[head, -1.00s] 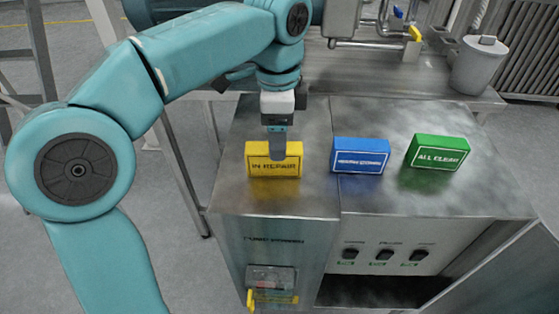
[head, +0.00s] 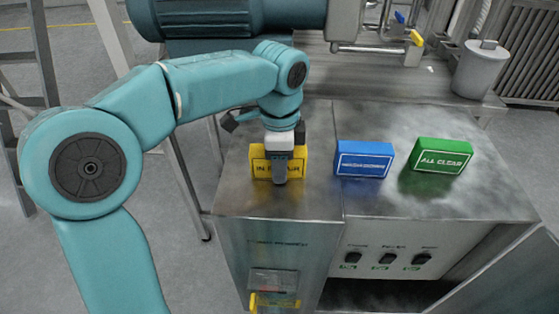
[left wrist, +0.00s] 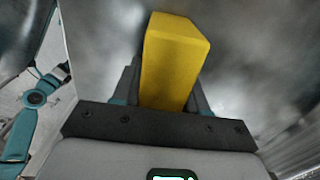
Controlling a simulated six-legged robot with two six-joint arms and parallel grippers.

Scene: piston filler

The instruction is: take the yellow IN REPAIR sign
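The yellow IN REPAIR sign (head: 259,158) is a block standing on the steel cabinet top, at the left of a row of signs. My left gripper (head: 280,178) points down over it, with one finger in front of its face covering part of the lettering. In the left wrist view the yellow sign (left wrist: 170,65) lies between the two dark fingers, one along each side. No clear gap shows between fingers and sign, but I cannot tell whether they press on it. My right gripper is not in view.
A blue sign (head: 363,158) and a green ALL CLEAR sign (head: 441,155) stand to the right on the same top. A grey lidded container (head: 480,70) stands behind at right. The steel cabinet top (head: 300,205) is bare in front of the signs.

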